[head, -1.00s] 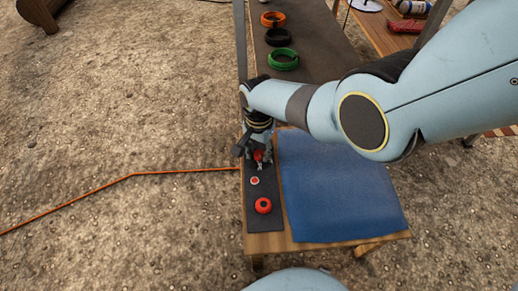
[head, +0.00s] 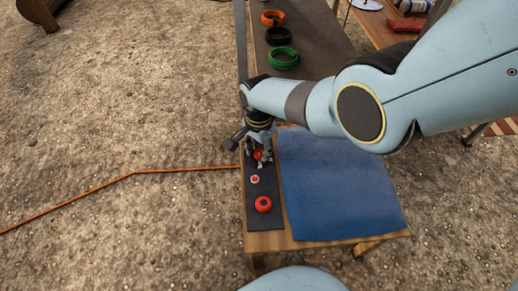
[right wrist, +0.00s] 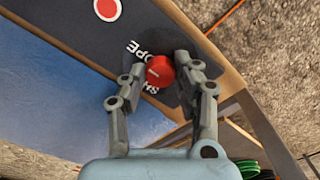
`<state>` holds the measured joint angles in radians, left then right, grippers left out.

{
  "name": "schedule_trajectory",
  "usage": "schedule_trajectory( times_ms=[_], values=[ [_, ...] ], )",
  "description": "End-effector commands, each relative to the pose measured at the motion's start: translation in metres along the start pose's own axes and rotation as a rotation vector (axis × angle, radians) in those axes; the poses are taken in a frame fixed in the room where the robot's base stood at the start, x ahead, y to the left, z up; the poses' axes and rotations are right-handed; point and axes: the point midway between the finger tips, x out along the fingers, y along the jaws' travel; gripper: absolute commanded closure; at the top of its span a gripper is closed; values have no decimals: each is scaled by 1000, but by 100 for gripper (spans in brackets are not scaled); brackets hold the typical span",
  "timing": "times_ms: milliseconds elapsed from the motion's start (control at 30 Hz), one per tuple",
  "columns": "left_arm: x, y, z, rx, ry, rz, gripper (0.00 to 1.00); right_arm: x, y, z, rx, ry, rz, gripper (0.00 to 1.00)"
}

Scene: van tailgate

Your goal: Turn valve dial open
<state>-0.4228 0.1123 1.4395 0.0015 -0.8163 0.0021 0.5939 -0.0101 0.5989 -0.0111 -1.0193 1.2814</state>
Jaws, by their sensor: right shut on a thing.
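The valve dial is a small red knob (right wrist: 160,71) with a white pointer line, on a dark panel strip (right wrist: 62,38). Partly hidden white lettering beside it reads "OPE" and "SH" in the right wrist view. My right gripper (right wrist: 160,62) has its fingers on either side of the knob and is shut on it. In the head view the right gripper (head: 259,157) points down over the panel, and red of the dial shows between its fingers. My left gripper is not in view.
On the same panel are a red-and-white button (head: 255,179) and a red round knob (head: 263,204). A blue mat (head: 340,190) lies to the right. Orange, black and green coils (head: 281,58) lie farther back. An orange cable (head: 130,174) runs left over the ground.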

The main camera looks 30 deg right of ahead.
Motion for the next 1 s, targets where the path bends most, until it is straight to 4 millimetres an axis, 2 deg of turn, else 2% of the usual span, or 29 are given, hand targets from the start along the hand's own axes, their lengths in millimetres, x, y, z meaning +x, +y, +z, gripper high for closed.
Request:
schedule_trajectory(
  times_ms=[33, 200, 567, 767, 1000],
  values=[
    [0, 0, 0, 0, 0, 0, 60, 0, -1, 0, 1, -1, -2, 66],
    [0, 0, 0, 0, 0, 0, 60, 0, 0, 0, 0, -1, -1, 47],
    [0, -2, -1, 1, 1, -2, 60, -3, -1, 0, 0, 0, -2, 47],
    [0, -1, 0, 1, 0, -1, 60, -22, -1, 0, 0, 1, -4, 47],
    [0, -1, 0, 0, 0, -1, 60, -67, -1, 0, 0, 1, -5, 47]
  ],
)
